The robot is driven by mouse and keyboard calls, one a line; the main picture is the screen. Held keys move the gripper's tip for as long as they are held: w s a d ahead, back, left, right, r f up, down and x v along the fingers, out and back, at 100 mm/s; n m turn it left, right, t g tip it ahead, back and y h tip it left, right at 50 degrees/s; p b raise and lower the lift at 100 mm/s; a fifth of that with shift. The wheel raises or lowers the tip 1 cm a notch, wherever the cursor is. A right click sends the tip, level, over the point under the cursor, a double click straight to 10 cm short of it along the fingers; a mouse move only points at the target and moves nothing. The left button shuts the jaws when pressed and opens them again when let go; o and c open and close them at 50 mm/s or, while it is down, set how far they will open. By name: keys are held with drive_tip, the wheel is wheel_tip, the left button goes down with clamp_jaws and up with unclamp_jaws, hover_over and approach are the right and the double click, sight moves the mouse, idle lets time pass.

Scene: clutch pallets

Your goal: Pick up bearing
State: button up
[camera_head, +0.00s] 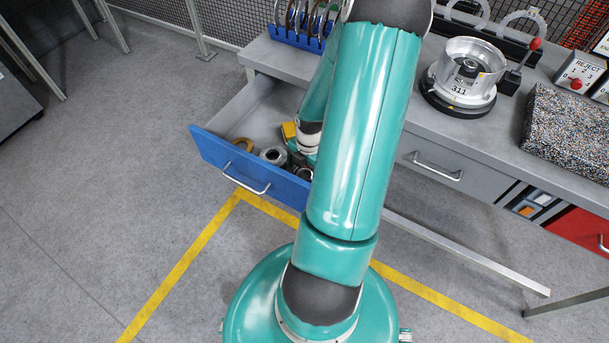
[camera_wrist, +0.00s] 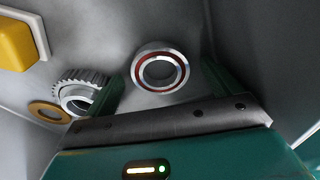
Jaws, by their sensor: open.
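The bearing (camera_wrist: 138,72), a silver ring with a reddish-brown inner band, lies on the drawer's grey floor in the wrist view. My gripper (camera_wrist: 163,73) is open, with one dark green finger to the left of the bearing and one to the right. The bearing appears between and just beyond the fingers; whether they touch it, I cannot tell. In the head view my arm reaches down into the open blue-fronted drawer (camera_head: 217,155) and hides my fingertips.
A toothed silver gear (camera_wrist: 88,78) lies close to the left finger. A brass ring (camera_wrist: 48,112) and a yellow block (camera_wrist: 14,45) are farther left. The drawer walls surround these parts. A workbench (camera_head: 420,127) above holds a clutch housing (camera_head: 462,90) and a speckled block (camera_head: 570,130).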

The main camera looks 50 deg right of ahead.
drive_tip(key=shift+f, duration=0.1)
drive_tip(key=shift+c, duration=0.4)
drive_tip(key=c, duration=1.1)
drive_tip(key=shift+c, duration=0.4)
